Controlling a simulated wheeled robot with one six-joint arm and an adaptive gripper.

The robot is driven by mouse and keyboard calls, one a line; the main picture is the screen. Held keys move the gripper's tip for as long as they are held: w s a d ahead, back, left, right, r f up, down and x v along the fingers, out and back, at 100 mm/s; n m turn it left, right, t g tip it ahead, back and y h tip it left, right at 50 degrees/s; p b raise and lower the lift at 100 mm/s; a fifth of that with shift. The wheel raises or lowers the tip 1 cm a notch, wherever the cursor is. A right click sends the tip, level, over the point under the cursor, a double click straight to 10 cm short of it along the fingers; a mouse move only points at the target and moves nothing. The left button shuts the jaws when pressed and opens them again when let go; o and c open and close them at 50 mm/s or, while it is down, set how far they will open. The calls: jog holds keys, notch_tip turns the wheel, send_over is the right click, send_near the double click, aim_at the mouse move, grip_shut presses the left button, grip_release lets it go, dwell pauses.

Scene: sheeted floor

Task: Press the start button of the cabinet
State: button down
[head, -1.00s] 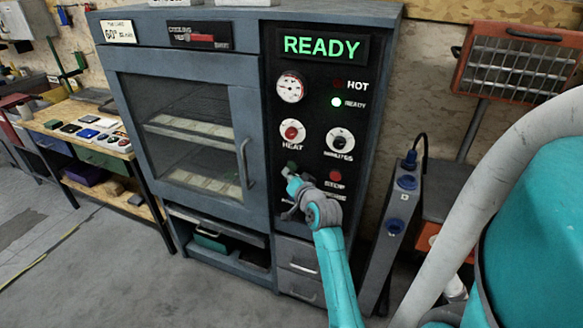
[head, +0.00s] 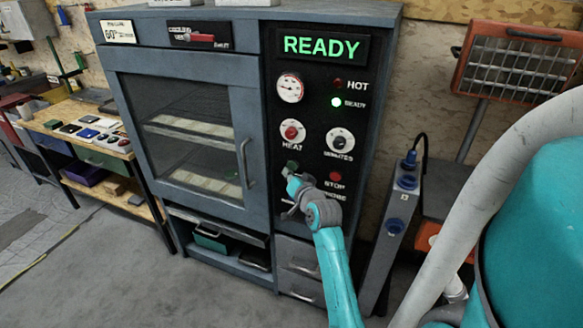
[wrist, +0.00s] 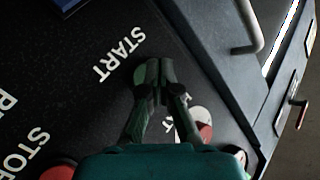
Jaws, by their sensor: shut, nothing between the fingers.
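The cabinet (head: 190,60) is a dark grey unit with a glazed door and a black control panel on its right side. Its green start button (head: 292,166) sits low on the panel, left of the red stop button (head: 336,176). In the wrist view the START label (wrist: 122,55) is clear, and the green button (wrist: 140,76) shows partly behind my fingertips. My gripper (wrist: 155,72) is shut and empty, its tips over the button's edge. I cannot tell whether they touch it. In the head view my gripper (head: 293,183) is just below the button.
The lit sign (head: 321,47) reads READY. The HEAT knob (head: 292,132) and MINUTES knob (head: 340,140) sit above the buttons. A blue-grey box (head: 390,230) stands right of the cabinet, and a workbench (head: 75,140) stands left.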

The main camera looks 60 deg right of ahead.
jog(key=shift+d, duration=0.15)
jog(key=shift+d, duration=0.3)
jog(key=shift+d, duration=0.35)
dwell(0.9)
jog(key=shift+a, duration=0.8)
jog(key=shift+s+a, duration=0.2)
jog(key=shift+a, duration=2.3)
